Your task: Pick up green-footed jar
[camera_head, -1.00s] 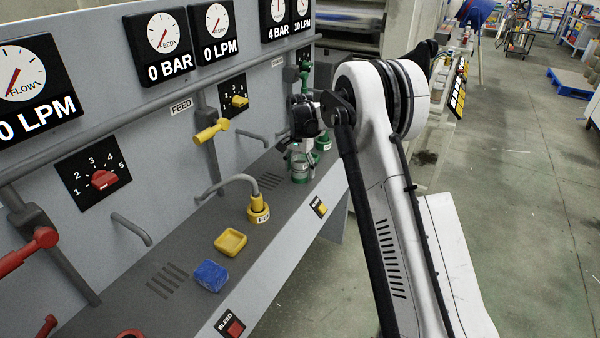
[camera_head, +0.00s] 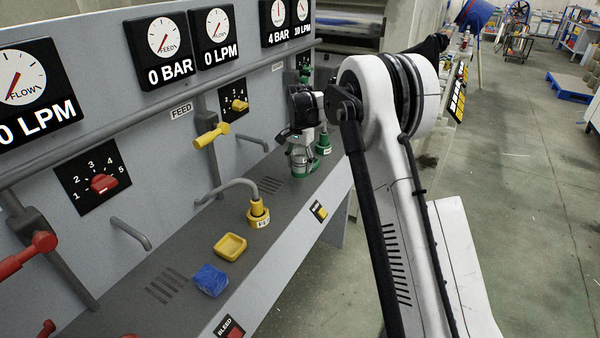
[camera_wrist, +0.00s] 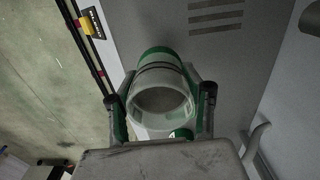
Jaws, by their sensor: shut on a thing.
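The green-footed jar (camera_wrist: 160,82) is a clear glass cylinder with a green band at its far end. In the wrist view I look into its round open mouth. My gripper (camera_wrist: 162,108) has one finger on each side of the jar and is shut on its body. In the head view my gripper (camera_head: 301,152) reaches down over the jar (camera_head: 301,164) at the far part of the grey shelf. Its green foot shows below the fingers. I cannot tell whether the foot touches the shelf. The fingers hide part of the jar.
A green-collared spout (camera_head: 323,143) stands close behind the jar. A yellow-collared spout (camera_head: 258,212), a yellow dish (camera_head: 230,246) and a blue block (camera_head: 211,279) are nearer on the shelf (camera_head: 180,262). The upright panel (camera_head: 150,130) bounds the left side.

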